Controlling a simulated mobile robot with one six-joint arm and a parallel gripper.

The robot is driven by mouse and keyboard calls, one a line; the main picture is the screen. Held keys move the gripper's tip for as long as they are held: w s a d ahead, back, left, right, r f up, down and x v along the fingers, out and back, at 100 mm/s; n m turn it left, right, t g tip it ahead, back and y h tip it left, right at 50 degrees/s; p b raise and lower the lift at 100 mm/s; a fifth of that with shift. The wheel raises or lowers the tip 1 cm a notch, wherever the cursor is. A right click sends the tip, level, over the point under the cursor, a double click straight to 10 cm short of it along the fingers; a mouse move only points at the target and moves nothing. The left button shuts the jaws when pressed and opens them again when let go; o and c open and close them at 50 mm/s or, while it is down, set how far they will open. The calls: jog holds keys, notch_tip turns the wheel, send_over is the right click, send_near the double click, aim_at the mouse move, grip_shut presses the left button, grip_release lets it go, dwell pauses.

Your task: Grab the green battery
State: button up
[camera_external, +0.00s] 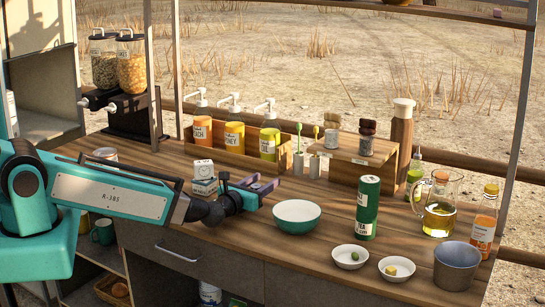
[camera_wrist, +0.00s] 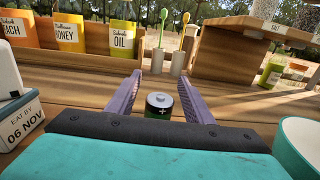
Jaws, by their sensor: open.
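The green battery (camera_wrist: 158,106) stands upright on the wooden counter in the wrist view, its dark top with a plus sign and metal cap facing up. My gripper (camera_wrist: 159,80) is open, with one purple finger on each side of the battery and a visible gap to each. The battery's lower part is hidden by the gripper body. In the external view my gripper (camera_external: 260,186) is low over the counter, and I cannot make out the battery there.
Left of my gripper are small stacked boxes (camera_external: 204,186). A teal-and-white bowl (camera_external: 296,216) is close on the right. A green tea tin (camera_external: 368,208) stands beyond it. Behind are toothbrush holders (camera_external: 315,165) and a wooden rack (camera_external: 230,158) of bottles.

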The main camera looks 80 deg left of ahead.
jog(key=shift+c, duration=0.4)
grip_shut()
jog(key=shift+r, duration=0.15)
jog(key=shift+r+b, duration=0.4)
jog(key=shift+r, duration=0.5)
notch_tip(320, 180, up, 8)
jog(key=p, duration=0.5)
jog(key=shift+p, duration=0.4)
